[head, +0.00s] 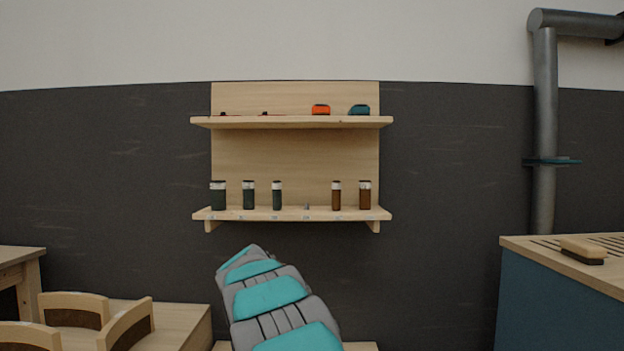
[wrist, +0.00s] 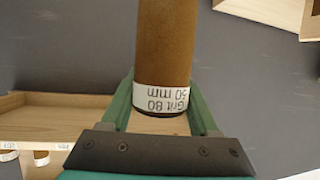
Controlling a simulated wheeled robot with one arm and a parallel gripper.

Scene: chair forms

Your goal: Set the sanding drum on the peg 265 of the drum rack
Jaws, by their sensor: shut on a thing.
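The sanding drum (wrist: 165,45) is a brown cylinder with a white band that reads "Grit 80, 50 mm", upside down in the wrist view. My gripper (wrist: 163,95) is shut on it, one green finger on each side. In the head view my arm hides the gripper and the held drum. The drum rack (head: 250,214) is the lower wooden shelf on the dark wall. Three dark green drums (head: 248,195) stand at its left and two brown drums (head: 365,195) at its right. A small bare peg (head: 307,206) shows in the gap between them.
The upper shelf (head: 290,122) holds a red tool (head: 321,110) and a teal tool (head: 359,110). A bench with a brush (head: 583,251) is at right, under a grey pipe (head: 545,120). Wooden chair parts (head: 75,308) lie low at left.

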